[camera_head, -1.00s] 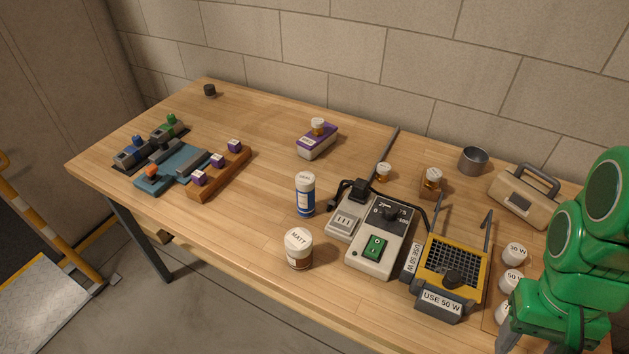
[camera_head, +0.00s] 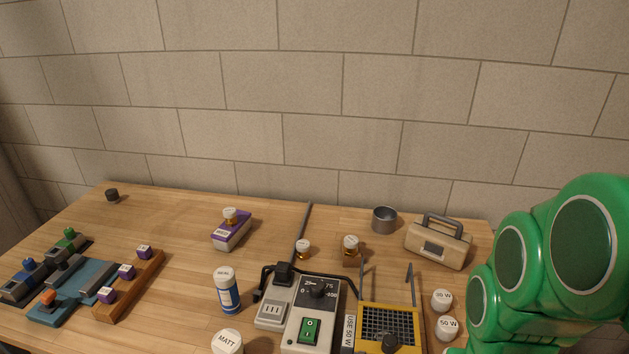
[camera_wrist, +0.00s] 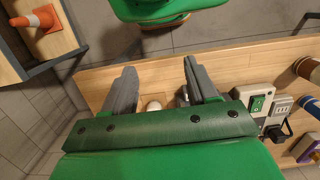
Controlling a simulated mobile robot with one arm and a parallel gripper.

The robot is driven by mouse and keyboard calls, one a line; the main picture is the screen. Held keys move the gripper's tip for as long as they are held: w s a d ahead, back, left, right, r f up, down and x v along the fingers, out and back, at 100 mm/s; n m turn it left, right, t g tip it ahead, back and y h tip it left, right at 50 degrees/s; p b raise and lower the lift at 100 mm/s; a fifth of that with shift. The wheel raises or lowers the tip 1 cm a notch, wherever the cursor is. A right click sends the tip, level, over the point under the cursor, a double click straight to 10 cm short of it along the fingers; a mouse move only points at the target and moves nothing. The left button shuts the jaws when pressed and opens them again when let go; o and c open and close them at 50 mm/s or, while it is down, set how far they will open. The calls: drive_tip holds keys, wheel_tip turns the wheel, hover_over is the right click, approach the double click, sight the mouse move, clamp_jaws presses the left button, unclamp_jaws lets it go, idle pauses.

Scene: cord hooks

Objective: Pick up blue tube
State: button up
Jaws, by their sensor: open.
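The blue tube (camera_head: 228,295) stands upright on the bench in the head view, left of the grey control box. It has a white cap and a white label band. My gripper (camera_wrist: 157,82) shows in the wrist view with its two grey fingers spread apart and nothing held between them. A round white cap (camera_wrist: 153,105) shows below, between the fingers. The fingers are hidden in the head view, where my green arm fills the right side. The gripper is well away from the tube, over the right part of the bench.
A white-capped MATT jar (camera_head: 227,342) stands in front of the tube. The control box (camera_head: 305,317) with a black cable is close on its right. A purple block (camera_head: 232,231) is behind it. A wooden rack (camera_head: 130,285) is to the left. Bare bench lies between rack and tube.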

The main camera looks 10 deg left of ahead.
idle(0.3)
drive_tip(key=o, duration=0.4)
drive_tip(key=m+g+y, duration=0.2)
drive_tip(key=m+y, duration=1.1)
drive_tip(key=m, duration=0.1)
hover_over(226, 283)
drive_tip(key=w+d, duration=0.4)
drive_tip(key=d, duration=0.2)
wheel_tip(226, 283, down, 3)
drive_tip(key=shift+s+a+f, duration=0.35)
drive_tip(key=shift+a+f, duration=0.85)
drive_tip(key=shift+f, duration=0.6)
drive_tip(key=shift+s+a+f, duration=0.3)
drive_tip(key=shift+a+f, duration=0.95)
drive_tip(key=shift+f, duration=0.5)
drive_tip(key=shift+s+a+f, duration=0.35)
drive_tip(key=shift+a+f, duration=0.85)
drive_tip(key=shift+f, duration=0.6)
